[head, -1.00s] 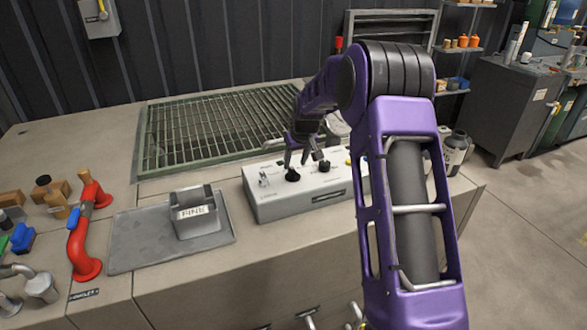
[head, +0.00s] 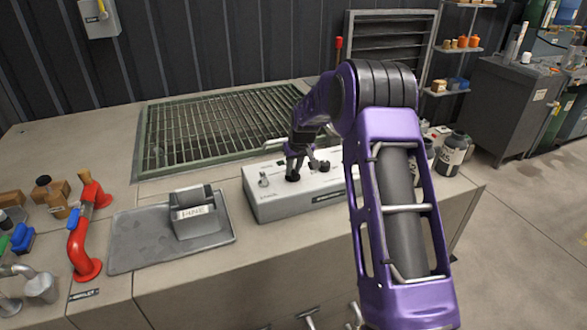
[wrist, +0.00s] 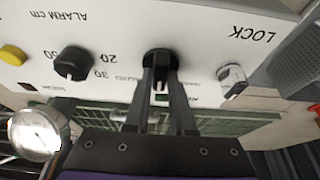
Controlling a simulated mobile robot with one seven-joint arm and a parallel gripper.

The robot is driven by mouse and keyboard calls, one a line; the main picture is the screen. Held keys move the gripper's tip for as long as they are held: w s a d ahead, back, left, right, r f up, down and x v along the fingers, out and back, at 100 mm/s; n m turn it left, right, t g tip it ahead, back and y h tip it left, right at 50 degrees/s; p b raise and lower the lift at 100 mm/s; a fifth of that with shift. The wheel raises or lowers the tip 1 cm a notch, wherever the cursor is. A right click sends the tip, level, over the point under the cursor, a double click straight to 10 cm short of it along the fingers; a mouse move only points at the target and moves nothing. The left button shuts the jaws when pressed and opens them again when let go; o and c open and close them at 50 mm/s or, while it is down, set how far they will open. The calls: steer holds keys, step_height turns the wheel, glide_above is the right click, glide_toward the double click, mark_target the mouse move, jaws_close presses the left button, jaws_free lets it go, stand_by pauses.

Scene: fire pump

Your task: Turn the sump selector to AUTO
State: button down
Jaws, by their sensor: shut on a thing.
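The sump selector appears to be the black knob (wrist: 160,60) on the sloping white face of a control box (head: 272,207). The knob (head: 293,177) shows in part in the head view. My gripper (wrist: 161,78) reaches down to it, and its two fingers are shut on the knob's sides. In the head view my gripper (head: 297,167) stands over the box's left half. The small print around the knob is upside down in the wrist view and partly covered by my fingers. I cannot read which position the knob points to.
A second black knob (wrist: 72,63), marked ALARM cm, a yellow button (wrist: 12,55) and a metal LOCK switch (wrist: 231,74) sit close by on the same face. A grey tray (head: 140,245) and red pipe (head: 82,245) stand left.

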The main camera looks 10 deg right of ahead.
stand_by(0.4)
steer(key=m+h+b, duration=0.1)
steer(key=m, duration=0.1)
steer(key=shift+a+m, duration=0.15)
steer(key=shift+m, duration=0.25)
steer(key=m+h, duration=0.1)
steer(key=m, duration=0.2)
steer(key=shift+a+m+h+b, duration=0.1)
steer(key=shift+m+h+b, duration=0.2)
steer(key=m, duration=0.2)
steer(key=m+g+h, duration=0.1)
steer(key=m, duration=0.2)
steer(key=shift+w+g+h, duration=0.1)
steer(key=shift+g+h, duration=0.2)
steer(key=shift+m, duration=0.4)
steer(key=c, duration=0.8)
jaws_free()
steer(key=shift+o, duration=0.2)
